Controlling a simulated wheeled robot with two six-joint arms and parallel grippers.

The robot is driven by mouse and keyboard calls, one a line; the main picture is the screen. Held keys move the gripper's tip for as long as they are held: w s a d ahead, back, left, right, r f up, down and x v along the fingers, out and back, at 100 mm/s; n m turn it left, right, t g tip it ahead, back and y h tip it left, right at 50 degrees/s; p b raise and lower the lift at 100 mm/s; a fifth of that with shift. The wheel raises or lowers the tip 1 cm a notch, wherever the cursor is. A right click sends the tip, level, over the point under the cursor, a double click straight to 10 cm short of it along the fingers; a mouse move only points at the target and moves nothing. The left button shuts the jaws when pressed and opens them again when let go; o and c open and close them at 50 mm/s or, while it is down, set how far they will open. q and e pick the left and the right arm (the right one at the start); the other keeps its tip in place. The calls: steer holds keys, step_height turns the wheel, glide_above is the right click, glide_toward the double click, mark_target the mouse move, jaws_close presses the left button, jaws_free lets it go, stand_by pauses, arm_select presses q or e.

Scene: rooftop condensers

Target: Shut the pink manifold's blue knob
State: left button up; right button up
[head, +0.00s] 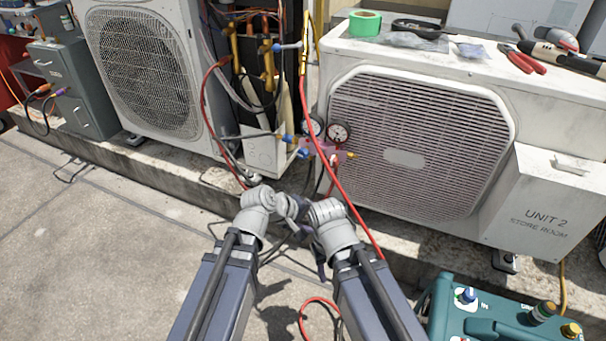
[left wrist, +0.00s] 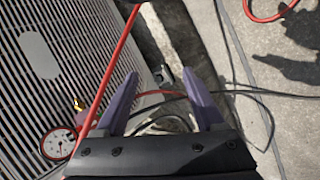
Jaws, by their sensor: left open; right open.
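The pink manifold (head: 324,147) hangs between the two condenser units in the head view, with two round gauges on top. A blue knob (head: 303,152) is at its left end, and a blue fitting (head: 288,138) shows close above it. Its turn position is too small to tell. In the left wrist view one gauge (left wrist: 58,143) shows at lower left; the blue knob is not seen there. My left gripper (left wrist: 160,74) is open and empty, its purple fingers pointing past the manifold towards the ledge. My right gripper (head: 320,262) is open, low in front of the ledge, mostly hidden by my arms.
A red hose (head: 329,150) runs down past the manifold and also crosses the left wrist view (left wrist: 108,77). The UNIT 2 condenser (head: 470,150) stands right, another condenser (head: 140,65) left. A teal machine (head: 480,318) sits lower right.

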arm_select(q)
steer(key=w+f+n+t+h+b, duration=0.1)
steer(key=w+f+n+t+b, duration=0.1)
steer(key=w+n, duration=0.1)
steer(key=n+t+y+b, duration=0.1)
steer(key=n+t+b, duration=0.65)
steer(key=n, duration=1.45)
glide_toward(302, 154)
steer(key=w+d+f+t+p, duration=0.1)
steer(key=w+f+t+p, duration=0.1)
steer(key=w, duration=0.1)
steer(key=shift+d+x, duration=0.2)
steer(key=shift+x, duration=3.7)
steer(key=shift+s+r, duration=0.1)
steer(key=shift+s, duration=0.05)
arm_select(e)
step_height(302, 154, down, 10)
steer(key=shift+r, duration=0.1)
arm_select(q)
jaws_close()
